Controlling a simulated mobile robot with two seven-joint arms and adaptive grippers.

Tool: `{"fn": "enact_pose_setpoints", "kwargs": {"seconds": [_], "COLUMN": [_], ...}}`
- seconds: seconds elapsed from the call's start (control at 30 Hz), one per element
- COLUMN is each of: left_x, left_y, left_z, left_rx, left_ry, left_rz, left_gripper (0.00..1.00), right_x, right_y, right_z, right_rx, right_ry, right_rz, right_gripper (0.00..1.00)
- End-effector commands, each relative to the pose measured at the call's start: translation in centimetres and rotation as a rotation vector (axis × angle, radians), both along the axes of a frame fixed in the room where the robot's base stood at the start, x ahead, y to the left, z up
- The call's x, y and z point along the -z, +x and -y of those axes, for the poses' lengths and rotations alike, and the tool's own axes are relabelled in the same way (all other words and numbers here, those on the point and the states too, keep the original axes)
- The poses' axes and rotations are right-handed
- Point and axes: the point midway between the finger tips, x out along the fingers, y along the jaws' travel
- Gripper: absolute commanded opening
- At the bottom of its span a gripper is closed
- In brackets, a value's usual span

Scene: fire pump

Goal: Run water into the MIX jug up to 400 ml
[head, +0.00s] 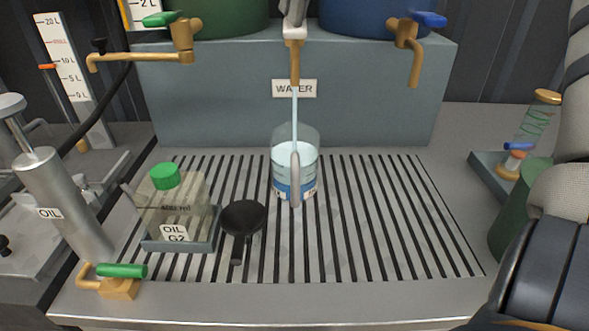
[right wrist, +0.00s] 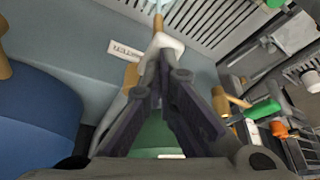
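The clear MIX jug (head: 308,178) stands upright on the slatted drain grate under the brass water tap (head: 295,62), its handle facing me. A thin stream of water (head: 295,115) runs from the spout into the jug. Pale water is visible inside, but I cannot read its level against the marks. My right gripper (right wrist: 164,78) is at the tap's white lever (right wrist: 166,43), its dark fingers drawn together with the tips against it. Whether the lever is between them is hard to see. In the head view, the lever (head: 293,30) shows at the top edge. My left gripper is out of view.
A black funnel (head: 243,217) and an OIL G2 container (head: 171,207) stand left of the jug. Side taps with green (head: 160,19) and blue (head: 428,19) levers flank the water tap. The grate (head: 390,220) right of the jug is clear.

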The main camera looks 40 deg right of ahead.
Motion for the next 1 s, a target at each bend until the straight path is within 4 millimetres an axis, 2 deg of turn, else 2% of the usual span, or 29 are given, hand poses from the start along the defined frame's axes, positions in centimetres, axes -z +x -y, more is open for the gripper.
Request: {"fn": "enact_pose_setpoints", "kwargs": {"seconds": [0.03,0.1,0.17,0.43,0.8,1.0], "left_x": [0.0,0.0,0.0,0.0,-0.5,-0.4], "left_y": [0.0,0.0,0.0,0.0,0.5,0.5], "left_z": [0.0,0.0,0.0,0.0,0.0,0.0], "left_rx": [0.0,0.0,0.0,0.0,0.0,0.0], "left_ry": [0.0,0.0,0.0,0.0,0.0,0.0], "left_rz": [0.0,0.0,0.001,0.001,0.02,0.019], "left_gripper": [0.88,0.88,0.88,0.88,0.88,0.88], "right_x": [-1.4,-3.0,-3.8,-4.2,-7.7,-8.1], "right_y": [0.1,0.1,0.1,-0.1,-2.0,-2.3], "right_z": [-0.1,0.0,-0.1,-0.1,-1.7,-2.0], "right_rx": [0.001,0.002,0.001,-0.001,-0.001,-0.001], "right_ry": [0.001,-0.001,0.0,0.0,0.001,0.0], "right_rz": [0.006,0.005,0.004,0.004,0.006,0.003], "right_gripper": [0.0,0.0,0.0,0.0,0.0,0.0]}}
